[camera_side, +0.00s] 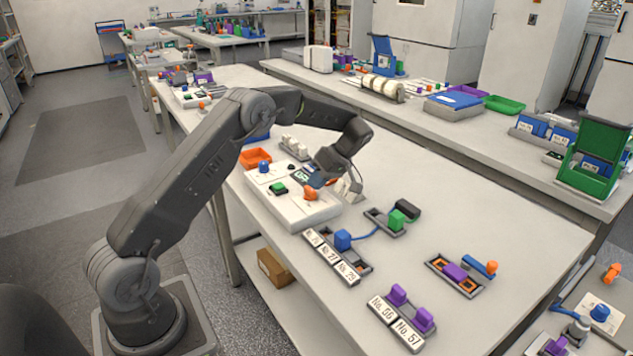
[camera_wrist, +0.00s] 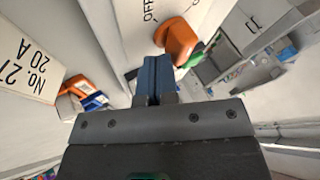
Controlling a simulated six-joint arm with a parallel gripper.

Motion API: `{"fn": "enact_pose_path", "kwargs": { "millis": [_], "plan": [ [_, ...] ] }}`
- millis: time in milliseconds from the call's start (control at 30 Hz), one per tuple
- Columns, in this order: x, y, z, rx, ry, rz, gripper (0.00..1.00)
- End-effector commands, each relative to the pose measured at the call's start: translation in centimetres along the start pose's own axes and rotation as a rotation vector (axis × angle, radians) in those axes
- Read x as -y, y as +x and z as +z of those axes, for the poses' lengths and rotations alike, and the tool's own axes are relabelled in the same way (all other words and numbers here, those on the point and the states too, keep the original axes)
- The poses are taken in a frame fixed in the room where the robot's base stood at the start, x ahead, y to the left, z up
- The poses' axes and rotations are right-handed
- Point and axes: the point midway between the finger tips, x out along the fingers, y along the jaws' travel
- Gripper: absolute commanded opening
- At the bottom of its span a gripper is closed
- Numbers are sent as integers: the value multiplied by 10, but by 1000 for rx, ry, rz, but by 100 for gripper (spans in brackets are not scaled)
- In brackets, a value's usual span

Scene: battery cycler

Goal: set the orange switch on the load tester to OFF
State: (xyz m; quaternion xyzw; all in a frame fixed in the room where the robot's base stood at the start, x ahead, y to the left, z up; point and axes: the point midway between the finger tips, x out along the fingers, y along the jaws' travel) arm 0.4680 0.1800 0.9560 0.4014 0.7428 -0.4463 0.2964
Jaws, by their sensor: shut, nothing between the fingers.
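The load tester (camera_side: 300,212) is a pale box with a blue knob, a green part and a small dark display. Its orange switch (camera_side: 310,193) is on the right part of the top. In the wrist view the orange switch (camera_wrist: 178,40) is just beyond and slightly right of my fingertips, near a printed OFF label (camera_wrist: 150,10). My gripper (camera_wrist: 153,62) has its blue fingers together, with nothing between them. The fingertips look very close to the switch; I cannot tell if they touch. The switch's exact setting is unclear.
An orange bin (camera_side: 255,158) stands behind the tester. A holder with number plates and a blue plug (camera_side: 343,240) lies in front, and a green connector (camera_side: 397,219) sits to the right.

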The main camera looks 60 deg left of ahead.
Motion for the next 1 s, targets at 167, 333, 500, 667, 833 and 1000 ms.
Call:
{"fn": "enact_pose_path", "kwargs": {
  "millis": [167,333,500,667,833,1000],
  "plan": [
    [0,0,0,0,0,0,0],
    [0,0,0,0,0,0,0],
    [0,0,0,0,0,0,0],
    [3,0,4,0,2,-2,0],
    [10,0,10,1,4,-5,0],
    [13,0,15,3,6,-9,0]
  ]
}}
